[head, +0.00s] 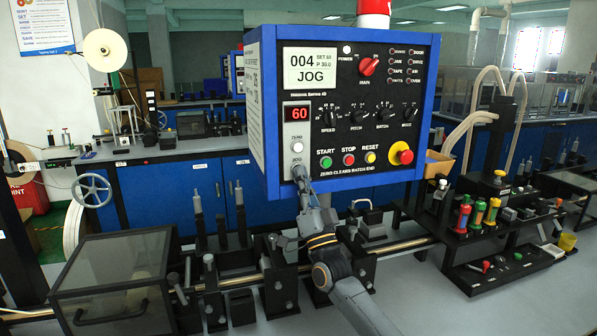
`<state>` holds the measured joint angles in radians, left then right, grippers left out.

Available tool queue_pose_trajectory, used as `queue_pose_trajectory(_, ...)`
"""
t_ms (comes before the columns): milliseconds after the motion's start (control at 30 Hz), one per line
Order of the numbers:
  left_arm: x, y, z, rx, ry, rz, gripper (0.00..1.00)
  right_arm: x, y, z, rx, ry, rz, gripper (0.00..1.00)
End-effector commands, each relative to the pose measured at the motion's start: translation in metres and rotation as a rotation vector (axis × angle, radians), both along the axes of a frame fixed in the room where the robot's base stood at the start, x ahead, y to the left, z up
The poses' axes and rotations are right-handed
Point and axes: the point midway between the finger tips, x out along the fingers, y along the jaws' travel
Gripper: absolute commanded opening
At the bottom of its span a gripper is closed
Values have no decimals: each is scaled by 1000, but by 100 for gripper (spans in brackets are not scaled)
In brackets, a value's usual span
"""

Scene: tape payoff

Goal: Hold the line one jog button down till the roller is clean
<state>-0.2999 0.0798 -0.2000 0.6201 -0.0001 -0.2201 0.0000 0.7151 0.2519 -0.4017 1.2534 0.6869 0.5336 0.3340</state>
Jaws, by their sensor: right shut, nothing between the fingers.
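The blue and black control box (430,60) hangs in the middle of the head view. Its screen (311,68) reads "004 JOG", and a red display (298,114) shows 60. My right gripper (299,174) is shut and empty, pointing up at the lower left of the panel. Its tip is at the place just under the JOG label and covers the button there. The tip looks to be touching, but how far the button is pressed cannot be seen. I cannot pick out the roller or whether it is clean. My left gripper is not in view.
START (325,162), STOP (348,160) and RESET (370,157) buttons and a red emergency knob (401,153) sit right of my gripper. Black brackets and a metal rod (398,246) lie below. A clear-lidded box (115,270) stands at lower left, and a tool rack (478,225) at right.

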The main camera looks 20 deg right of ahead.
Motion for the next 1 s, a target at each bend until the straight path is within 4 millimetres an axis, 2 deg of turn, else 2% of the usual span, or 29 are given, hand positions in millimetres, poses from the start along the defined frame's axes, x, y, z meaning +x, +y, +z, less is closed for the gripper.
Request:
queue_pose_trajectory(400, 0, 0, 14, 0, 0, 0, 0, -16, -1, 1, 1, 1, 0, 0)
queue_pose_trajectory(767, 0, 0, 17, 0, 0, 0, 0, -19, -1, 1, 0, 1, -1, 0)
queue_pose_trajectory(1000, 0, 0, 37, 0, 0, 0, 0, -42, -1, 3, -1, 1, 0, 0)
